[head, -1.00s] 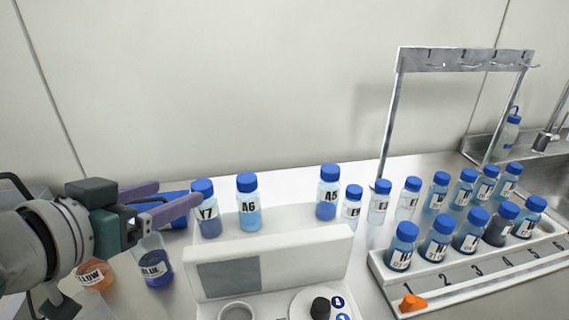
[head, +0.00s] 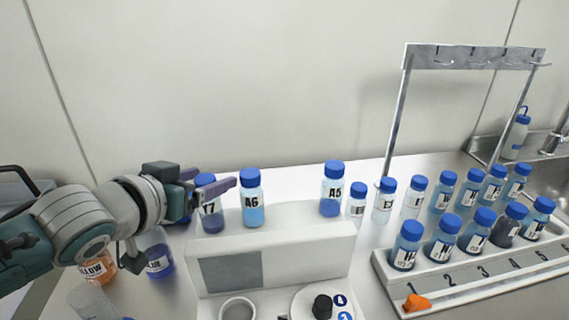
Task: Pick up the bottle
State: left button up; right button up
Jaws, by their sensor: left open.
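My left gripper (head: 212,186) is open at the left, with its purple fingers pointing right. The fingers overlap the blue-capped bottle Y7 (head: 212,222) in the picture, and part of its label and cap is hidden. I cannot tell whether the fingers are around it or in front of it. Bottle A6 (head: 253,205) stands upright just right of the fingertips, apart from them in the picture. Bottle A5 (head: 332,192) stands further right. Which bottle the task means is not shown. My right gripper is not in view.
A white numbered rack (head: 455,278) with several blue-capped bottles is at right, below a metal hook frame (head: 396,125).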

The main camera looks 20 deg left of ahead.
pick_arm(q)
grip_shut()
dwell(0.5)
jog(key=shift+r, duration=0.1)
notch_tip(320, 180, up, 20)
jog(key=p, duration=0.2)
jog(key=shift+p, duration=0.4)
jog(key=c, duration=0.7)
grip_release()
grip_shut()
